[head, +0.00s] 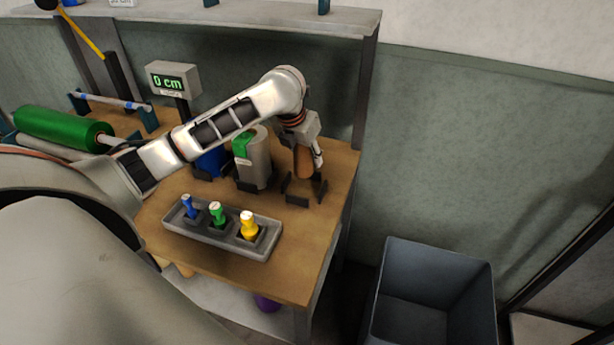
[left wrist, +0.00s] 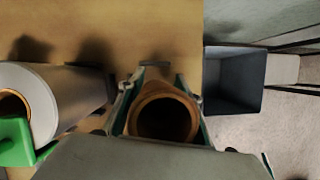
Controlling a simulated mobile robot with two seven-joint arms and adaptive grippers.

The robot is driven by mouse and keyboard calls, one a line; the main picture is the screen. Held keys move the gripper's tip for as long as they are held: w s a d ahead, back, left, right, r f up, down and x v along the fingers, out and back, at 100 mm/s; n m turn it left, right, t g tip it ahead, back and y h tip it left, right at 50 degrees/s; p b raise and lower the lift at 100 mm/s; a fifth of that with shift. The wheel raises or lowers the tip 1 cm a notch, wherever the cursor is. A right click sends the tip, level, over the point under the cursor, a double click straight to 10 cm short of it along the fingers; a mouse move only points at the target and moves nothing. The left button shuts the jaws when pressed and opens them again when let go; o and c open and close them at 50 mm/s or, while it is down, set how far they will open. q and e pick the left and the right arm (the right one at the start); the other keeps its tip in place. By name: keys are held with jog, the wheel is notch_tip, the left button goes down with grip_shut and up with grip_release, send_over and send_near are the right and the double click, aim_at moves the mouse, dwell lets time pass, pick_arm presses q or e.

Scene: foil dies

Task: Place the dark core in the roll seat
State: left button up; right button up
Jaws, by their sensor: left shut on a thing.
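The dark core (head: 303,164) is a brown hollow tube at the right end of the bench, upright in the head view. It also shows in the left wrist view (left wrist: 164,116), seen into its open end. My left gripper (head: 317,158) is shut on it, with a finger on each side. The roll seat (head: 297,199) is a set of dark brackets on the bench directly under the core. The core's lower end is at the brackets; I cannot tell whether it rests in them or hangs just above. My right gripper is not in view.
A silver roll with a green tag (head: 254,167) stands just left of the core. A grey tray (head: 262,249) with blue, green and yellow pieces lies in front. A green roll (head: 62,127) and a "0 cm" display (head: 173,80) are further left. A grey bin (head: 437,252) stands right of the bench.

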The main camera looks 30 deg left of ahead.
aim_at(298, 154)
pick_arm(q)
notch_tip(298, 154, down, 8)
jog(key=shift+r, duration=0.2)
dwell(0.3)
jog(key=o, duration=0.8)
jog(key=v, duration=1.2)
jog(key=shift+r, duration=0.1)
